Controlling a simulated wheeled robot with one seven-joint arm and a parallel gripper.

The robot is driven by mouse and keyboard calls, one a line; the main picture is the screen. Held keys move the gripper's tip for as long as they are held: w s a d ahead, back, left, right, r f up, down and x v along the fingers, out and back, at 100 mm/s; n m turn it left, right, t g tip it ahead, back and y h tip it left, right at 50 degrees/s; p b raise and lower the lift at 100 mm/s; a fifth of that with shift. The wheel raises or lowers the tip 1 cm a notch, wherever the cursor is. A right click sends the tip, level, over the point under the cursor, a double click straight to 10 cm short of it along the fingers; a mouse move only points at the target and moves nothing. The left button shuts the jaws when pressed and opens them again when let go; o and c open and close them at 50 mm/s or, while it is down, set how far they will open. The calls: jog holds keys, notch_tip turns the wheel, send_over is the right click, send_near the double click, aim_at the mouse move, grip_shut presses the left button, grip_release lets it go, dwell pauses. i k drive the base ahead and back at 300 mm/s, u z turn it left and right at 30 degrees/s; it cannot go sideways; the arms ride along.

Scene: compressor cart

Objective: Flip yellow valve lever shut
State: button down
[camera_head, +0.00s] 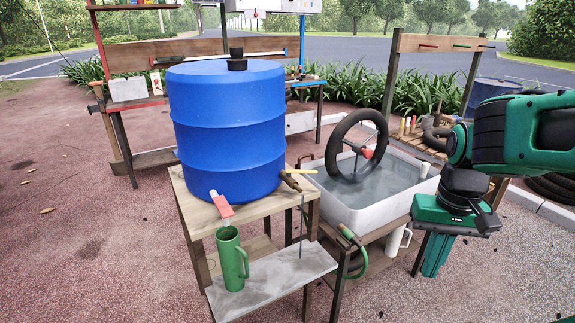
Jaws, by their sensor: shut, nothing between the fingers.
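The yellow valve lever (301,171) sits on a brownish valve at the lower right side of the blue barrel (228,130). The lever lies roughly level and points to the right. My gripper (434,272) hangs at the right with its green fingers pointing down, shut and empty. It is well to the right of the lever, beyond the white basin, and touches nothing that I can see. A red tap piece (222,206) is at the barrel's front, above a green mug (232,260).
The barrel stands on a wooden stand (262,208) with a grey lower shelf (270,280). A white basin (345,215) of water holds a dark wheel (335,150) between the lever and my gripper. A green hose (358,262) hangs at the basin's front. Open ground lies in front.

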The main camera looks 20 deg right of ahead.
aim_at(289, 171)
jog(key=u, duration=0.05)
jog(key=i, duration=1)
jog(key=z, duration=0.05)
